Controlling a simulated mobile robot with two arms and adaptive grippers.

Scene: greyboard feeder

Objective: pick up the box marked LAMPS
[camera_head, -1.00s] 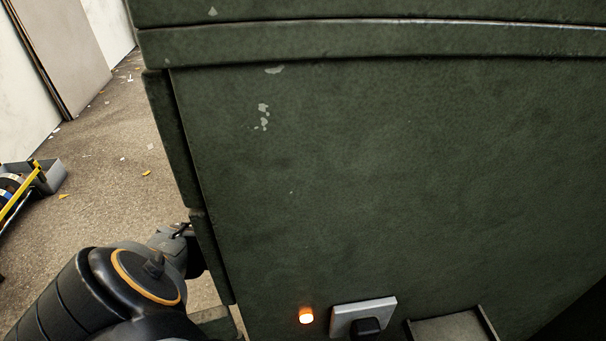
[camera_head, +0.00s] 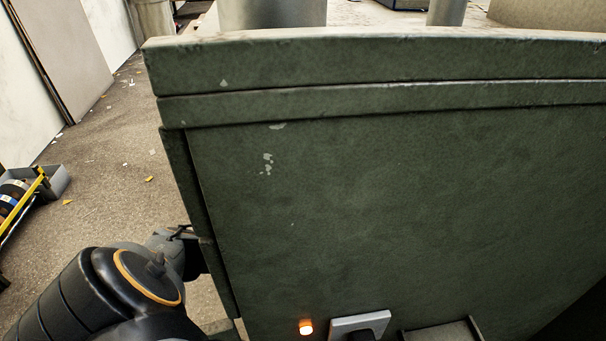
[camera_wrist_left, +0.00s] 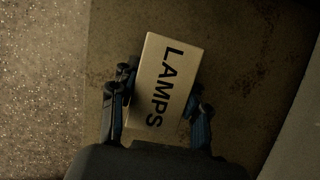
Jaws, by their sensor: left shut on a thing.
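The box marked LAMPS (camera_wrist_left: 165,82) is a tan carton with black lettering in the left wrist view. It sits between the two fingers of my left gripper (camera_wrist_left: 160,92), which is shut on it. A brown, stained surface lies behind the box; I cannot tell whether the box touches it. In the head view my left arm comes in from the lower left, and its far end goes behind the left edge of a green cabinet. The box is hidden there. My right gripper is in neither view.
The large dark green cabinet (camera_head: 390,200) fills most of the head view. An orange light (camera_head: 306,327) glows low on it, left of a grey plate (camera_head: 360,325). A grey bin with coloured rolls (camera_head: 40,182) stands at far left. Speckled floor (camera_head: 120,170) lies open between.

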